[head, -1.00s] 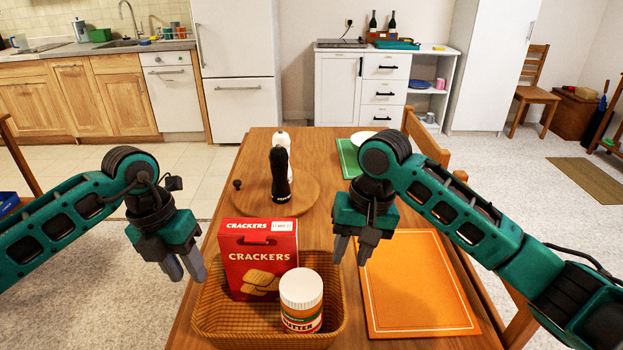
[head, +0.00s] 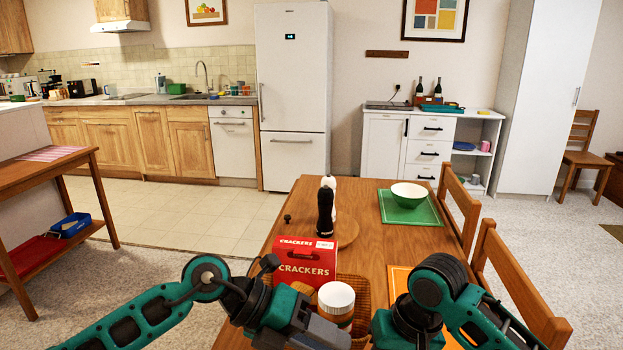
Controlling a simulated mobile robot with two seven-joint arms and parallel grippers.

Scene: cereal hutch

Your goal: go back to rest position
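My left gripper (head: 318,330) is low in the head view, in front of the wicker basket; its fingers point right and overlap the basket, and I cannot tell how far apart they are. My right arm (head: 430,300) is at the lower right, over the orange placemat; its fingers are below the picture edge. The red crackers box (head: 306,262) and the white-lidded jar (head: 337,300) stand in the basket (head: 362,290), whose front is hidden by my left arm.
A dark pepper mill (head: 325,212) stands on a round board (head: 347,230). Wooden chairs (head: 500,270) line the table's right side. A side table (head: 40,180) stands at left. Open floor (head: 190,212) lies between.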

